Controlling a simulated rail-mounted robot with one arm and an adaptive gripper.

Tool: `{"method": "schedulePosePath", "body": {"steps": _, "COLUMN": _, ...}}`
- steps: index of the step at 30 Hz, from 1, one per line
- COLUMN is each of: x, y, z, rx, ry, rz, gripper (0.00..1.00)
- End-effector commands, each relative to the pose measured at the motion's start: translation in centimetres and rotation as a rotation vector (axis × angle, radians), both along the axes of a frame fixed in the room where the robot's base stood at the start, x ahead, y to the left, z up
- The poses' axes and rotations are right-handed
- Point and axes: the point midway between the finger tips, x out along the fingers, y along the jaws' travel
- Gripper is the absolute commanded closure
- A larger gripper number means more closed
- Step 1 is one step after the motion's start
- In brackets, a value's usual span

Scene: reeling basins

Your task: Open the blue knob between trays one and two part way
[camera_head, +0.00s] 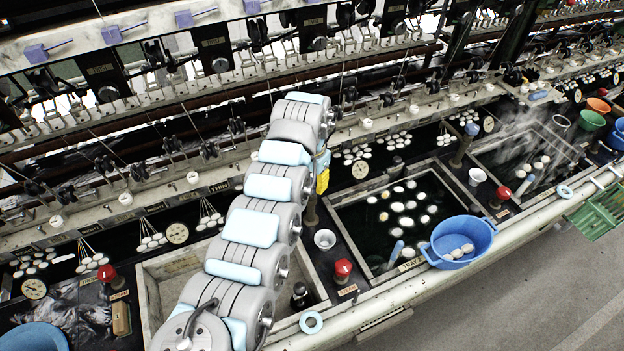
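My arm rises from the bottom, bends at the top and comes down on its far side. Its end, with a yellow part (322,181), is mostly hidden behind my own links, and I cannot make out the fingers. A brownish valve post (311,211) shows just below it, between the left basin (155,300) and the middle tray (350,193). No blue knob is visible on that post; its top is hidden by my arm. Another blue knob (472,130) sits on a similar post between the middle and right trays. Contact at my gripper cannot be seen.
Red knobs (343,268) and a white cup (325,239) stand near the post. A blue bowl (455,240) with cocoons overhangs the middle tray's front corner. Steam rises over the right tray (500,152). Reeling machinery runs along the back; the floor at lower right is clear.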

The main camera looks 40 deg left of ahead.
Motion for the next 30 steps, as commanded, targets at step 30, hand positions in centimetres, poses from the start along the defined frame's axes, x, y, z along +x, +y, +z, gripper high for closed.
{"method": "schedulePosePath", "body": {"steps": 30, "x": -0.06, "y": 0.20, "z": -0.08, "rx": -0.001, "ry": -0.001, "rz": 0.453, "gripper": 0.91}}
